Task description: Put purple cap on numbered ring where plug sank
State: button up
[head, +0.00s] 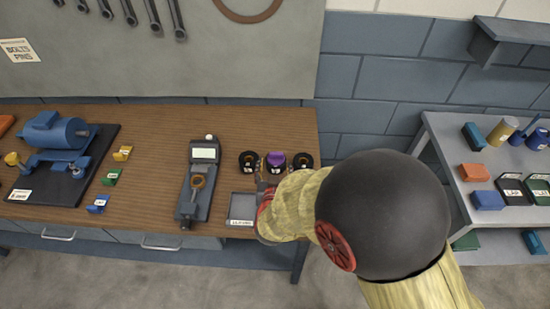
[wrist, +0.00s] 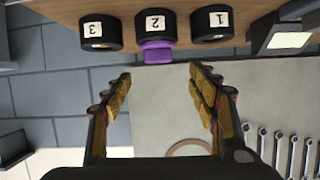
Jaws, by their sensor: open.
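The purple cap (wrist: 157,52) sits on the ring numbered 2 (wrist: 156,25), the middle one of three black rings. It also shows on the middle ring in the head view (head: 276,159). Ring 3 (wrist: 98,32) is left of it and ring 1 (wrist: 210,25) right of it in the wrist view. Both side rings have small brassy centres; I cannot tell how deep any plug lies. My gripper (wrist: 160,92) is open and empty, its fingers apart from the cap and pointing toward it. In the head view my arm partly hides it.
A grey tray (head: 241,221) lies at the bench's front edge. A grey meter (head: 204,154) with a screen and an orange ring stands left of it. Several coloured blocks and a blue motor (head: 52,133) are further left. A side shelf with boxes (head: 474,172) is at right.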

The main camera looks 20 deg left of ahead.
jog(key=v, duration=0.4)
jog(key=shift+p, duration=0.3)
jog(key=d+r+g, duration=0.4)
jog(key=d+r, duration=1)
jog(key=r, duration=0.1)
jog(key=s+d+r+m+g+h, duration=0.1)
jog(key=s+d+r, duration=0.1)
jog(key=s+d, duration=0.7)
jog(key=s+d+r+m+g+h, duration=0.1)
jog(key=s+d+r+g+h, duration=0.1)
jog(key=s+d, duration=0.7)
jog(key=shift+s+d+r+m, duration=0.35)
jog(key=shift+d+r, duration=0.25)
jog(key=shift+d, duration=0.45)
